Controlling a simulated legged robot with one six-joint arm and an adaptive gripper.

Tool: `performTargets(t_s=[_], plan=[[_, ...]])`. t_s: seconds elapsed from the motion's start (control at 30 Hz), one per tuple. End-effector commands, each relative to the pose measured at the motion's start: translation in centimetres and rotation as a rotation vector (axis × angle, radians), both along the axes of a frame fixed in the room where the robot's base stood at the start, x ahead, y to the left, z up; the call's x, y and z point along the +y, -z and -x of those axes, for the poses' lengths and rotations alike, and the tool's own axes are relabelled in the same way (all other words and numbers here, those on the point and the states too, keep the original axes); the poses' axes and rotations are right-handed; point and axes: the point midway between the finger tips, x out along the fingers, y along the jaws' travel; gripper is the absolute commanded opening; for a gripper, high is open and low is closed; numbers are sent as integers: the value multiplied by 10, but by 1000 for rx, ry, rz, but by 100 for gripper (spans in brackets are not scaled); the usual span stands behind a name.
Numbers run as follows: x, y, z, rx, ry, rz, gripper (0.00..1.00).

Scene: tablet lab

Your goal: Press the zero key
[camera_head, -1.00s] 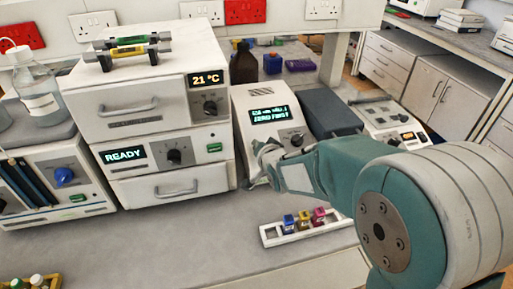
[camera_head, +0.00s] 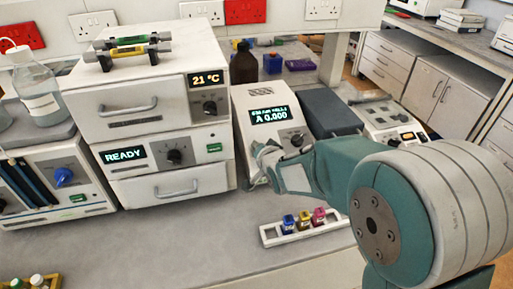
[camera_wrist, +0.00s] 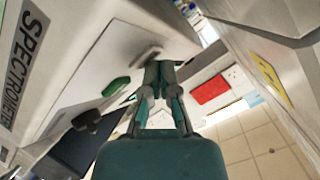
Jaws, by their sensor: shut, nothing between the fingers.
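The spectrometer (camera_head: 250,101) is a pale instrument with a lit display (camera_head: 269,115) reading "A 0.000" under a smaller, unclear line. Its lettered side (camera_wrist: 25,60) fills the left of the wrist view. A green key (camera_wrist: 115,87) shows there, left of my fingers, apart from them. A grey raised piece (camera_wrist: 147,54) lies close to my fingertips; I cannot tell whether they touch it or which key is zero. My gripper (camera_wrist: 158,66) is shut and empty. In the head view my gripper (camera_head: 262,158) is at the spectrometer's front, hiding part of its lower panel.
A white rack (camera_head: 270,238) with several coloured-capped vials stands on the bench below my gripper. Stacked white units (camera_head: 155,95) stand close on the left. A dark grey box (camera_head: 331,113) stands right of the spectrometer.

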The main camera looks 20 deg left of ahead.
Motion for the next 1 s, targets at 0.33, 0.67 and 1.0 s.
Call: performTargets(t_s=[0.33,0.67,1.0], plan=[[0,2,-1,1,0,1,0],[-1,-5,2,1,0,1,0],[-3,-12,5,1,0,1,0]])
